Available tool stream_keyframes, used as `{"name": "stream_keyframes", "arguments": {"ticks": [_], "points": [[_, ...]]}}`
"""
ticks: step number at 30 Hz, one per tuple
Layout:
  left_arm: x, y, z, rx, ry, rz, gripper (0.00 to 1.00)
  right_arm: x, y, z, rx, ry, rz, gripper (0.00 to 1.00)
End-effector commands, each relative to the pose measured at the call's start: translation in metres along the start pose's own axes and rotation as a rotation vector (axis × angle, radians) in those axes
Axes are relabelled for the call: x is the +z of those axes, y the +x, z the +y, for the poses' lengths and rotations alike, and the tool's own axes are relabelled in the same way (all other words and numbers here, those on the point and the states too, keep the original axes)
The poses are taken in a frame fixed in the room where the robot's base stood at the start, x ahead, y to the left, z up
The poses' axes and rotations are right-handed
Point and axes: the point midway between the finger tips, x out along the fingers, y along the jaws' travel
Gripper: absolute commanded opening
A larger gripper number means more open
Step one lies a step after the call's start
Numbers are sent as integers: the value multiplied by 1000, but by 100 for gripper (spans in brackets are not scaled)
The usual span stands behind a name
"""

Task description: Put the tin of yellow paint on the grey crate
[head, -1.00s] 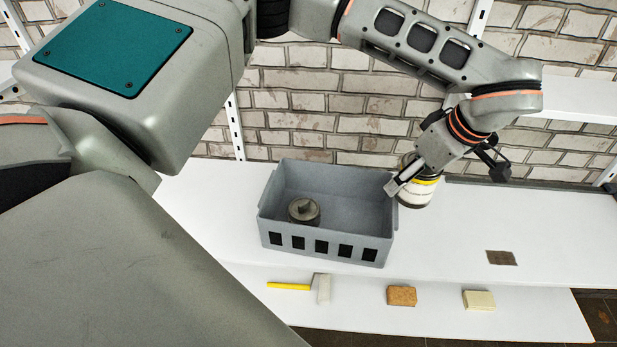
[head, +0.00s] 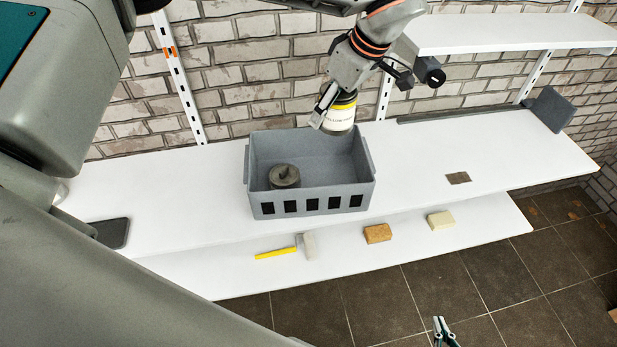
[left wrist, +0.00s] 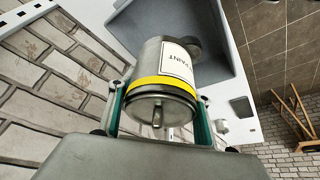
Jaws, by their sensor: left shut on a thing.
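The tin of yellow paint (head: 340,117), a pale tin with a yellow band, is held up at the back right of the grey crate (head: 310,197). My left gripper (head: 328,103) is shut on it. In the left wrist view the tin (left wrist: 165,72) sits between the two teal fingers, with the grey crate (left wrist: 234,75) behind it. The crate is open-topped, with dark slots along its front, and stands on the white shelf. My right gripper (head: 441,326) shows only its teal fingertips at the bottom edge; its opening is unclear.
A round dark grey thing (head: 284,176) is inside the crate at the left. A brown pad (head: 458,178) lies on the shelf (head: 420,165) to the right. A hammer (head: 277,253), a brown block (head: 378,233) and a cream block (head: 441,220) lie on the lower shelf.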

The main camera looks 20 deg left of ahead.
Motion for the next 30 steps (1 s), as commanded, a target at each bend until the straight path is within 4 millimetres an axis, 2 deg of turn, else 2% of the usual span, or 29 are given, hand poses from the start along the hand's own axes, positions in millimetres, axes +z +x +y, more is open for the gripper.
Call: {"name": "stream_keyframes", "arguments": {"ticks": [12, 18, 26, 30], "points": [[38, 90, -1, -4, 1, -3, 16, -3, -2, 1, 1, -1, 0, 0], [53, 127, -1, -3, 0, -2, 16, -5, -3, 1, 1, -1, 1, 0], [60, 143, 0, 0, 0, -1, 16, -5, -3, 1, 1, -1, 1, 0], [66, 158, -1, -2, 0, -2, 16, -6, -4, 1, 1, -1, 1, 0]]}}
